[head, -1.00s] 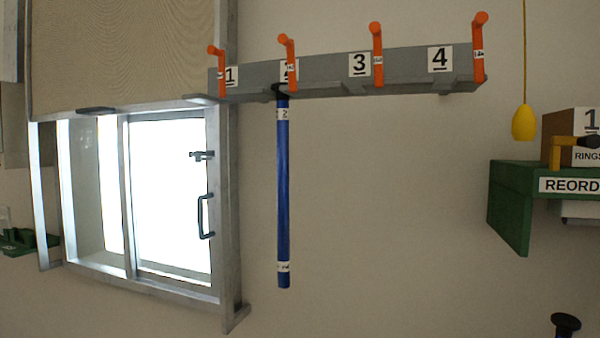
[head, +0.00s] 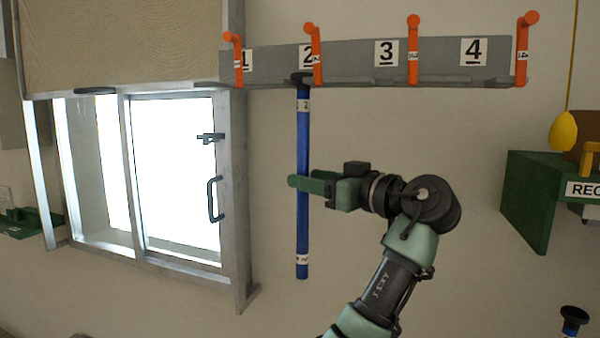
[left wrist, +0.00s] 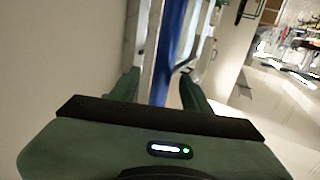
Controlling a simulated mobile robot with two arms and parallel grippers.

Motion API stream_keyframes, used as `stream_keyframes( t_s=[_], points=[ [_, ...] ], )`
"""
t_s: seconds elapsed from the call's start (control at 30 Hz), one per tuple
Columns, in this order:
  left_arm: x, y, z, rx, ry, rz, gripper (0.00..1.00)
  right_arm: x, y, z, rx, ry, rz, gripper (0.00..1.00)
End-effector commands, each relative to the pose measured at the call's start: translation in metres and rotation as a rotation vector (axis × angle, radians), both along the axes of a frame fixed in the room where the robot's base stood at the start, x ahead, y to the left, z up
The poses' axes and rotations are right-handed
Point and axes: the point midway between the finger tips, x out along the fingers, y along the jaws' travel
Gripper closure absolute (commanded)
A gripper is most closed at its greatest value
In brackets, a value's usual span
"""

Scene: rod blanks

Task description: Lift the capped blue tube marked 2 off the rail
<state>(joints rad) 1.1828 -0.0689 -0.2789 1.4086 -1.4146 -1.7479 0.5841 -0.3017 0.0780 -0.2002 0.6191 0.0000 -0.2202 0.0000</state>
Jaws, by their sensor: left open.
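The blue tube (head: 302,230) hangs upright from the grey rail (head: 440,58) under label 2, its black cap (head: 302,78) at the rail's lower edge. It has white bands near its top and bottom. My left gripper (head: 302,181) is open at about the tube's mid-height. One green finger crosses in front of the tube and the other seems to pass behind it. In the left wrist view the blue tube (left wrist: 170,50) shows between the two open fingers (left wrist: 160,88). I cannot tell if they touch it. My right gripper is not in view.
Orange pegs (head: 413,50) stick out along the rail. A bright metal-framed window (head: 175,180) stands left of the tube. A green shelf (head: 535,200) and a yellow hanging bulb (head: 563,131) are at the right. Another black-capped item (head: 574,315) shows at bottom right.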

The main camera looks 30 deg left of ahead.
Motion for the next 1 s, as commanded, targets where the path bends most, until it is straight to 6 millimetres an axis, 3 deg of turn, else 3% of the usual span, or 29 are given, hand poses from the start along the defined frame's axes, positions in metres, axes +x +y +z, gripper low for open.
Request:
stream_keyframes(
  t_s=[0.33, 0.5, 0.73, 0.77, 0.93, 1.0],
  points=[
    [0.006, 0.043, 0.002, 0.003, 0.004, 0.0, 0.52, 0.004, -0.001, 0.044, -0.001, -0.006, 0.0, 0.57],
    [0.011, 0.06, -0.003, 0.002, 0.005, -0.001, 0.52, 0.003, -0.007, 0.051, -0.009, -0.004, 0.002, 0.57],
    [0.011, 0.062, -0.005, 0.002, 0.004, -0.004, 0.52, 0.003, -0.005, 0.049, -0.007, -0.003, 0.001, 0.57],
    [0.011, 0.062, -0.005, 0.002, 0.004, -0.004, 0.55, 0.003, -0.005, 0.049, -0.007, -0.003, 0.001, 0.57],
    [0.011, 0.062, -0.005, 0.002, 0.004, -0.003, 1.0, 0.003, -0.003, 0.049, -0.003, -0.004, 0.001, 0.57],
    [0.011, 0.062, -0.005, 0.002, 0.004, -0.003, 1.0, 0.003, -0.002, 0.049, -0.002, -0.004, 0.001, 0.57]
  ],
)
